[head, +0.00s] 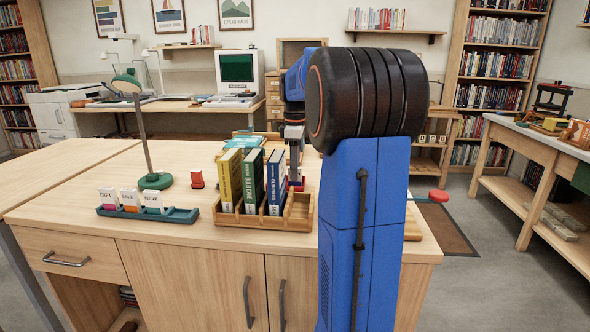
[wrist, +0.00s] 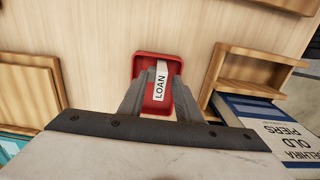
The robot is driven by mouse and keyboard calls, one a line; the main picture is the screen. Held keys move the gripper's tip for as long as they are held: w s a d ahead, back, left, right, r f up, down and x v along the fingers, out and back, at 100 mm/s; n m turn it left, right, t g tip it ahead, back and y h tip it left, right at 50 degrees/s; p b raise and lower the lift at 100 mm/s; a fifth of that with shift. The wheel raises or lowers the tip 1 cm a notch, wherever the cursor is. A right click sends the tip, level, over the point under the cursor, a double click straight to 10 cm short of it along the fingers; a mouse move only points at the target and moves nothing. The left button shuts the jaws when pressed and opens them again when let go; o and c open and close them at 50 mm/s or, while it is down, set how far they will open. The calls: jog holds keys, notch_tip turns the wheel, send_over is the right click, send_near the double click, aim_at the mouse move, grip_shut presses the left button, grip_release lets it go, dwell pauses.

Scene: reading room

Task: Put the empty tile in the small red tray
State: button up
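A small red tray (wrist: 147,64) lies on the wooden tabletop below my gripper in the wrist view. A white tile (wrist: 160,88) marked LOAN is in or just over the tray, between my fingers. My gripper (wrist: 158,75) looks open, with red showing on both sides of the tile. In the head view my gripper (head: 294,170) points down behind the book rack, over the partly hidden red tray (head: 300,184). A teal rack (head: 178,217) at the front left holds three tiles, seemingly GIFT, SALE and NEW. I see no blank tile.
A wooden book rack (head: 300,218) with yellow, green and blue books stands close in front of my gripper. A green lamp (head: 155,181) and a small red object (head: 196,178) stand to the left.

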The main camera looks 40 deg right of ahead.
notch_tip(320, 180, up, 12)
dwell(0.6)
jog(key=shift+s, duration=0.1)
dwell(0.4)
